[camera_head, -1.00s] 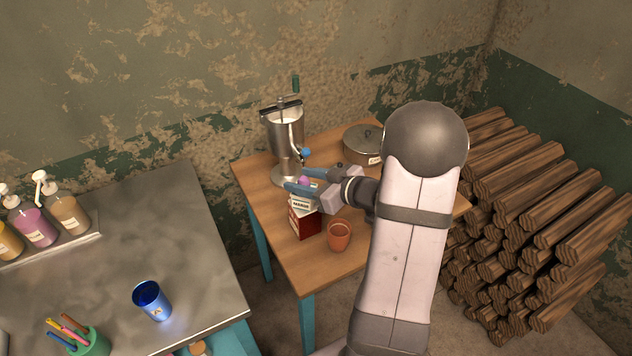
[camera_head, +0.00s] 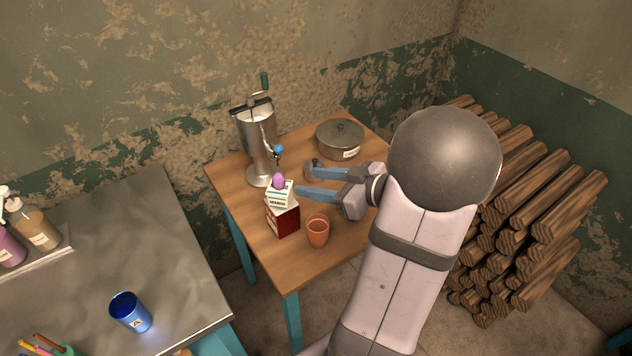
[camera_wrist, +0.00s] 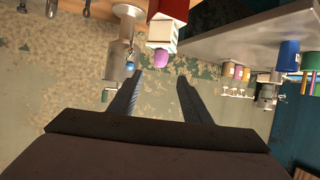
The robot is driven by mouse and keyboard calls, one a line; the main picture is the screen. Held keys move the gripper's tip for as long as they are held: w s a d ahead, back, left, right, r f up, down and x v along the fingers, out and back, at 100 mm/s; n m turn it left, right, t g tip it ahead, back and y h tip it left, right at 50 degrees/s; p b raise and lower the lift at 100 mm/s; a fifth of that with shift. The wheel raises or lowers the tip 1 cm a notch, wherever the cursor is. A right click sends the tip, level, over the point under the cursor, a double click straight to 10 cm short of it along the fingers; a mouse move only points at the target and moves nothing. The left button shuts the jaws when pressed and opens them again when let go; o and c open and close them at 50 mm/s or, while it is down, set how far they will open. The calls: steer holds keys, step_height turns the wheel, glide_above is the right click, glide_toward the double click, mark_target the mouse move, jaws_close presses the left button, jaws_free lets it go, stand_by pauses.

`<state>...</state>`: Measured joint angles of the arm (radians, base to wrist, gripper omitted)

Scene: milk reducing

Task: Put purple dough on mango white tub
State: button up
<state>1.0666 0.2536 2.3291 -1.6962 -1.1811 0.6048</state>
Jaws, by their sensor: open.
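The purple dough (camera_head: 279,181) is a small lump resting on top of the white tub (camera_head: 280,194), whose label appears to read mango. The tub stands on a dark red box (camera_head: 283,219) on the wooden table. In the wrist view the dough (camera_wrist: 160,58) and the white tub (camera_wrist: 162,37) appear upside down, beyond the fingertips. My gripper (camera_head: 304,181) is open and empty, to the right of the tub and apart from the dough. It also shows open in the wrist view (camera_wrist: 160,78).
A metal dispenser (camera_head: 260,143) with a blue-knobbed tap stands behind the tub. A lidded pot (camera_head: 340,139) is at the back right and a terracotta cup (camera_head: 317,231) at the front. A metal counter (camera_head: 120,250) with a blue cup (camera_head: 130,312) lies left. Firewood (camera_head: 530,200) is stacked right.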

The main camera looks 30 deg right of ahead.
steer(key=w+f+m+g+h, duration=0.4)
steer(key=f+h, duration=0.1)
steer(key=h, duration=0.3)
steer(key=s+a+f+g+y, duration=0.1)
steer(key=s+a+g, duration=0.3)
steer(key=s+a, duration=0.4)
steer(key=s+a+f+g+y, duration=0.2)
steer(key=s+a+f+g, duration=0.2)
steer(key=s+a, duration=0.5)
steer(key=shift+s+a+m, duration=0.15)
steer(key=shift+s+m, duration=0.15)
steer(key=shift+s, duration=0.15)
